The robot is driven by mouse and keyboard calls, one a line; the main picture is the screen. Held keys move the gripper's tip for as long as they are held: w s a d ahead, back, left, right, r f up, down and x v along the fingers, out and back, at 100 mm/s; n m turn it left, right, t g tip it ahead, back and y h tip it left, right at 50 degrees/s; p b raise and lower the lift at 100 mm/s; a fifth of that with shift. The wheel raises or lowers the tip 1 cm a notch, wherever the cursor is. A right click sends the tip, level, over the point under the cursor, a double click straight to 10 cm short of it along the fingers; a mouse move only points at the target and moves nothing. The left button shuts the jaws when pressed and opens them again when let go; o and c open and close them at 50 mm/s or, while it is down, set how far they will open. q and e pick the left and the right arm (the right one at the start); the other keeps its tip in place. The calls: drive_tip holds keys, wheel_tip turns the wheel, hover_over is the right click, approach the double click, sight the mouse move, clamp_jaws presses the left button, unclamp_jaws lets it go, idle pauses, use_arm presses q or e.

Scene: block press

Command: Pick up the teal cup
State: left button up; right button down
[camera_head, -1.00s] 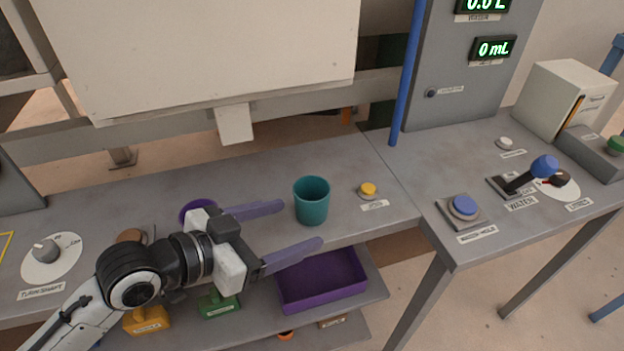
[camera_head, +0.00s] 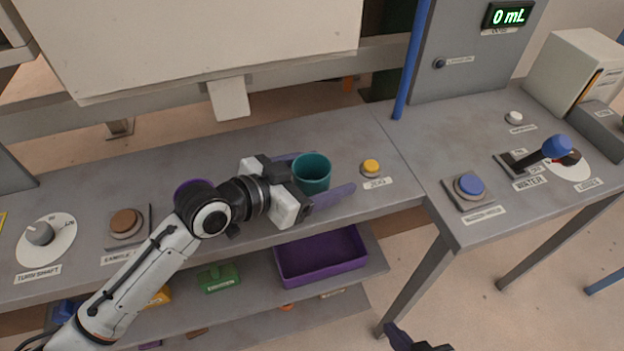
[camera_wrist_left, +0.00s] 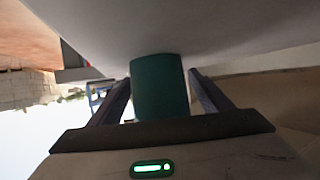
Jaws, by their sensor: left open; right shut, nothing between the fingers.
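The teal cup (camera_head: 312,174) stands upright on the grey bench near its front edge. My left gripper (camera_head: 318,178) is open, with one purple finger behind the cup and the other in front of it. In the left wrist view the cup (camera_wrist_left: 160,86) is between the two fingers (camera_wrist_left: 160,92), with a gap showing on its right side; contact on the left is unclear. My right gripper (camera_head: 408,340) shows only in part at the bottom edge of the head view, low and away from the bench.
A yellow button (camera_head: 371,167) is just right of the cup. A purple tray (camera_head: 322,262) sits on the shelf below. A blue button (camera_head: 469,187) and a blue-knobbed lever (camera_head: 556,147) are on the right bench. A white chute (camera_head: 229,98) hangs behind.

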use_arm(q)
drive_tip(key=shift+w+d+f, duration=0.2)
drive_tip(key=shift+w+d, duration=0.1)
drive_tip(key=shift+d, duration=0.1)
drive_tip(key=c, duration=1.1)
drive_tip(key=shift+r, duration=0.1)
